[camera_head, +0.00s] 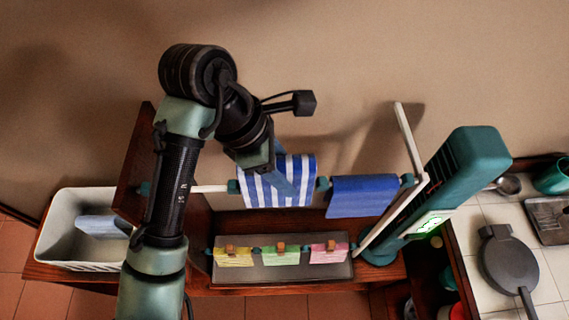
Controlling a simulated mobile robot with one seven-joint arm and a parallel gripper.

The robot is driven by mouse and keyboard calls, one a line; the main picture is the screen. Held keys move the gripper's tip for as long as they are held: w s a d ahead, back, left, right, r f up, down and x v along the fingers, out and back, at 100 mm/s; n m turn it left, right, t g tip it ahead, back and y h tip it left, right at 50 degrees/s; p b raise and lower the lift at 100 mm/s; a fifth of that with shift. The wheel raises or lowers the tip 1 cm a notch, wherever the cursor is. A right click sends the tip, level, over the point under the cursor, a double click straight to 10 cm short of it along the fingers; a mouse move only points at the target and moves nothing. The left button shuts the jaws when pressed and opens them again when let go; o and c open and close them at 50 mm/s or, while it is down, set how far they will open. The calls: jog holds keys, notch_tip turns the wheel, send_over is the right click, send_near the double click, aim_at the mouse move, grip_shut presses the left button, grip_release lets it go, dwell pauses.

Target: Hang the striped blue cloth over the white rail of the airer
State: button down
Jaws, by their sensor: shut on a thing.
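The striped blue and white cloth (300,172) is spread at the white rail (208,188) of the airer, between two teal fittings. It covers the rail there and reaches above and below the rail's line. I cannot tell whether it rests on the rail or is held just above it. My gripper (282,184) comes down from the upper left in front of the cloth and is shut on it. The fingertips are hard to make out against the stripes.
A plain blue cloth (360,198) hangs to the right. Yellow (235,258), green (281,257) and pink (328,256) cloths are pegged below. A white basket (50,225) stands left. A teal upright unit (470,165) and a dark pan (508,265) are right.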

notch_tip(320, 180, down, 7)
jog(key=b, duration=0.3)
dwell(0.4)
jog(key=shift+c, duration=1.4)
grip_release()
jog(key=shift+r, duration=0.1)
jog(key=p+v, duration=0.1)
jog(key=v, duration=1.2)
